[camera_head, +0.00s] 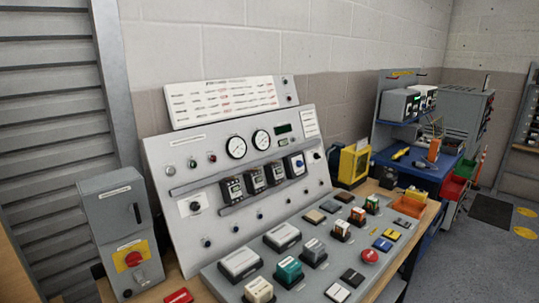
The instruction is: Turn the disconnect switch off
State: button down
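A grey switch box (108,207) stands upright at the left, beside the sloped grey control panel (160,155). On its lower front is a red rotary knob (133,259) on a yellow plate (122,249), which looks like the disconnect switch. Which way the knob points is too small to tell. A dark handle (137,213) sits higher on the box front, near its right edge. The labels on the box are too small to read. My gripper is not in view.
The panel carries gauges, meters and small knobs. The desk section in front holds several buttons, including a red mushroom button (370,256). A yellow device (353,164) and a blue workbench (440,165) stand further right. Grey floor (470,260) is clear at right.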

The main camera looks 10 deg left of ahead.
aim_at(134, 259)
jog(key=u, duration=0.4)
jog(key=j+u, duration=0.15)
jog(key=u, duration=0.25)
jog(key=j+u, duration=0.1)
jog(key=u, duration=0.3)
jog(key=k+j, duration=0.05)
